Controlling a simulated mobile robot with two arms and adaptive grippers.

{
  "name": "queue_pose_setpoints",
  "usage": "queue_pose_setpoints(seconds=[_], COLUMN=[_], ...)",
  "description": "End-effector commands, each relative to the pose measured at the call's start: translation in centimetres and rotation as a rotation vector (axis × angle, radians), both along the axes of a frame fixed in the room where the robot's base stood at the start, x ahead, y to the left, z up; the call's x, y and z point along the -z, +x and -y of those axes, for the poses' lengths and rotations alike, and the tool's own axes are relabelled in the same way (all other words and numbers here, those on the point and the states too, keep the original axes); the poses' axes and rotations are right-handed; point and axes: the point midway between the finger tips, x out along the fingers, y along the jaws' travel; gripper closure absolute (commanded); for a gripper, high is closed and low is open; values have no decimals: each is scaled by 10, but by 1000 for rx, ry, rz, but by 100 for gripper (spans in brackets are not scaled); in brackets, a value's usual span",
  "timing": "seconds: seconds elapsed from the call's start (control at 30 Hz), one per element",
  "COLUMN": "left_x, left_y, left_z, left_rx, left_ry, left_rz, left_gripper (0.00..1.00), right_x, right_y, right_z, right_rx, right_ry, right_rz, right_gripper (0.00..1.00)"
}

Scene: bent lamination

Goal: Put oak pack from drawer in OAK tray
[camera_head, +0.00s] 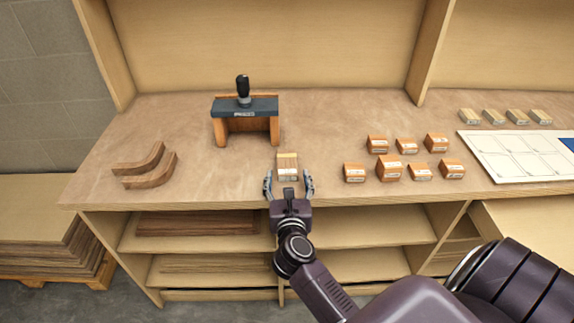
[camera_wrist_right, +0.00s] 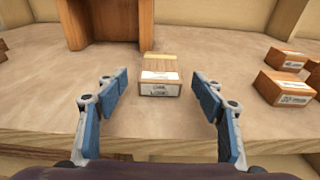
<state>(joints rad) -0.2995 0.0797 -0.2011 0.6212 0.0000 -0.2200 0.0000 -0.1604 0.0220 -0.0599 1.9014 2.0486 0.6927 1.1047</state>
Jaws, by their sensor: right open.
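A small light wood pack (camera_head: 288,165) with a white label lies near the front edge of the workbench. In the right wrist view the pack (camera_wrist_right: 160,72) shows a printed label on its near face, too small to read surely. My right gripper (camera_head: 288,184) is open and empty just in front of the pack. In the right wrist view its two blue fingers (camera_wrist_right: 161,92) stand apart on either side of the pack's near end, not touching it. I cannot tell which thing is the OAK tray, and no open drawer shows. My left gripper is not in view.
Several orange-brown labelled blocks (camera_head: 388,168) stand right of the gripper. A dark-topped wooden press (camera_head: 245,107) stands behind left. Two curved wood pieces (camera_head: 148,165) lie at left. A white gridded board (camera_head: 515,158) and several pale packs (camera_head: 492,117) are at right. Shelves (camera_head: 380,228) lie below.

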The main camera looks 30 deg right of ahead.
Motion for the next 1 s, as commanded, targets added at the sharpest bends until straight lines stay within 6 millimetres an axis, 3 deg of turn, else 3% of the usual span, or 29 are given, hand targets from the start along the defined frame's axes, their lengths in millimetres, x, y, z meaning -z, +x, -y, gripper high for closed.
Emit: queue_pose_setpoints(seconds=[0.5,0.87,1.0], left_x=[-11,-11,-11], left_y=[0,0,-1], left_z=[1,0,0], left_rx=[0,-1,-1], left_ry=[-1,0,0], left_rz=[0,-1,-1], left_gripper=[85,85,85], right_x=[9,11,11], right_y=[51,59,59], right_z=[31,37,36], right_rx=[-2,-2,-2], right_ry=[-6,-6,-6], right_rz=[1,0,0], right_gripper=[38,38,51])
